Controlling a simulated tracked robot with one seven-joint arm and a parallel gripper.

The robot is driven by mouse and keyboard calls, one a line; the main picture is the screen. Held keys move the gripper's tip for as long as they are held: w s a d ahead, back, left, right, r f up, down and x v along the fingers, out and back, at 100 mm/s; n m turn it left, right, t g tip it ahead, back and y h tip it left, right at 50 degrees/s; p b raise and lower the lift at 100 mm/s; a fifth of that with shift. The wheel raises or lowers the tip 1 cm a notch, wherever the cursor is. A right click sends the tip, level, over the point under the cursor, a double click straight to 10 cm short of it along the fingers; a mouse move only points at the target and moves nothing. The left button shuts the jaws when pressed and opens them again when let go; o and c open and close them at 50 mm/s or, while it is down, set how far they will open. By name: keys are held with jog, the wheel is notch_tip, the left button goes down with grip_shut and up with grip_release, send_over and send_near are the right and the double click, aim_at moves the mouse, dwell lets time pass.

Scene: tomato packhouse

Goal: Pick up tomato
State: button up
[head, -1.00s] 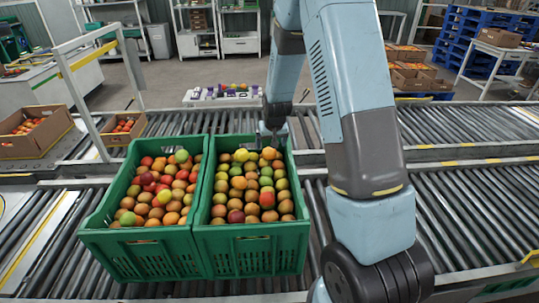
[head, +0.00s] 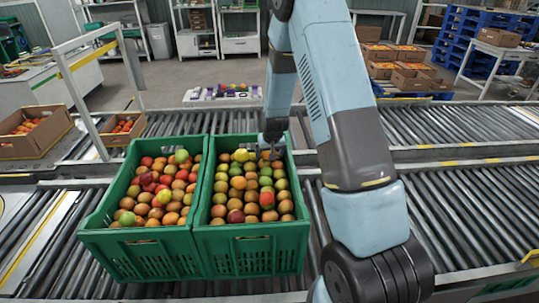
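Two green crates full of tomatoes stand side by side on the roller conveyor: the left crate (head: 140,253) and the right crate (head: 250,250). The tomatoes (head: 252,196) in the right crate are red, orange, green and brownish. The left crate holds similar tomatoes (head: 158,190), with more red ones. My gripper (head: 271,152) is small and dark at the far right corner of the right crate, low over the tomatoes there. Its fingers are too small and too hidden to tell whether they are open or hold anything.
Cardboard boxes (head: 28,143) with tomatoes sit at the left beyond the crates. A metal frame post (head: 88,115) rises at the left. A table with a purple-and-white tray (head: 222,97) stands behind the conveyor. The conveyor rollers (head: 470,205) at the right are clear.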

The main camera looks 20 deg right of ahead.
jog(key=shift+c, duration=0.4)
jog(key=c, duration=0.8)
jog(key=shift+o, duration=0.2)
jog(key=shift+r, duration=0.1)
